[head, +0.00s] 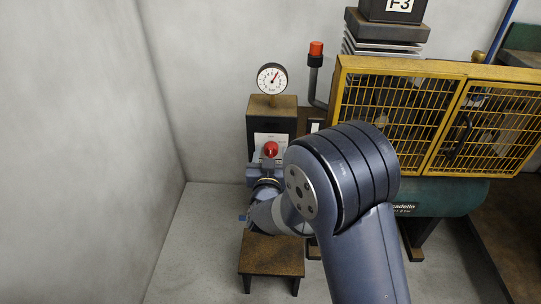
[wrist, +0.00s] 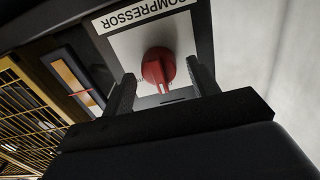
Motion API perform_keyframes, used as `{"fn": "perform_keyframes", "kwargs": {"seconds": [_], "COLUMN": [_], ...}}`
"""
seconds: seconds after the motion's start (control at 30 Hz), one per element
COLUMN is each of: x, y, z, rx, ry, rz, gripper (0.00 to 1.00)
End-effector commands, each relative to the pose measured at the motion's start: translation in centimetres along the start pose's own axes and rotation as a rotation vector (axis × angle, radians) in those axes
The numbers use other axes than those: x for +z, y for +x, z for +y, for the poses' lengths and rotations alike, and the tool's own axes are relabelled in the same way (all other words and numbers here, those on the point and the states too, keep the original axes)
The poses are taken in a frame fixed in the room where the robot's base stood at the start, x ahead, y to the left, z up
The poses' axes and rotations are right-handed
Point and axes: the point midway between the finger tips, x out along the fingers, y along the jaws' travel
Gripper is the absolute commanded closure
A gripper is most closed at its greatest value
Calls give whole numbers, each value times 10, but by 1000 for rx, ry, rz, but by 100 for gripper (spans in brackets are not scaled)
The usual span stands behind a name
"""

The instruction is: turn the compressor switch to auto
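The compressor switch is a red knob (wrist: 158,67) on a white plate (wrist: 125,50) under an upside-down "COMPRESSOR" label in the wrist view. It also shows as a red knob (head: 271,149) on the front of the dark box in the head view. My gripper (wrist: 162,72) is open, with one dark finger to each side of the knob. I see a gap between the knob and the left finger; whether the right finger touches it I cannot tell. The knob's ridge runs roughly up and down in the wrist view. The position markings are too small to read.
A pressure gauge (head: 272,79) stands on the switch box (head: 257,122). A red-capped lever (head: 315,62) and a yellow mesh cage (head: 400,70) are to its right. A low stool (head: 271,256) stands below. The floor and wall at left are clear.

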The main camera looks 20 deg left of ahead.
Motion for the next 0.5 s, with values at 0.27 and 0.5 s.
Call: {"fn": "perform_keyframes", "kwargs": {"seconds": [0.27,0.5], "x": [0,0], "y": [0,0], "z": [0,0], "rx": [0,0], "ry": [0,0], "rz": [0,0], "gripper": [67,86]}}
